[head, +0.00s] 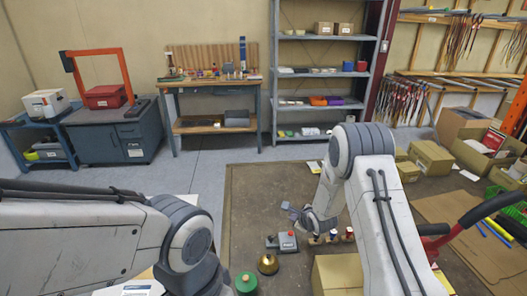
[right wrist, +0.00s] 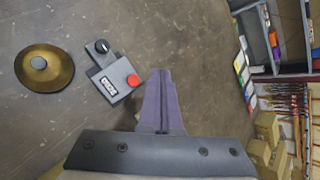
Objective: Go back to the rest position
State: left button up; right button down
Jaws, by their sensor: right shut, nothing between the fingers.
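My right gripper (head: 291,211) is shut and empty, with its fingers together in the right wrist view (right wrist: 160,82). It is above the dark brown surface, close to a grey control box (head: 283,242) with a red button. That box also shows in the right wrist view (right wrist: 113,80), left of the fingertips and apart from them. A brass-coloured round piece (head: 268,264) is beside the box and also shows in the right wrist view (right wrist: 45,66). My left arm comes in from the left in the head view; its gripper is out of view.
A green round object (head: 246,283) stands near the bottom edge. A cardboard box (head: 338,276) is below my right arm. A metal shelf (head: 324,88) and a workbench (head: 212,130) stand at the back.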

jog(key=s+a+r+n+g, duration=0.4)
jog(key=s+a+r+n, duration=0.8)
jog(key=s+r+n, duration=0.25)
jog(key=s+r+n+g, duration=0.2)
jog(key=s+n, duration=0.6)
jog(key=s, duration=0.5)
jog(key=s+r+n+g, duration=0.3)
jog(key=s+n, duration=0.6)
jog(key=s, duration=0.4)
jog(key=shift+s+a+r+h, duration=0.3)
jog(key=shift+r+h, duration=0.1)
jog(key=shift+r, duration=0.45)
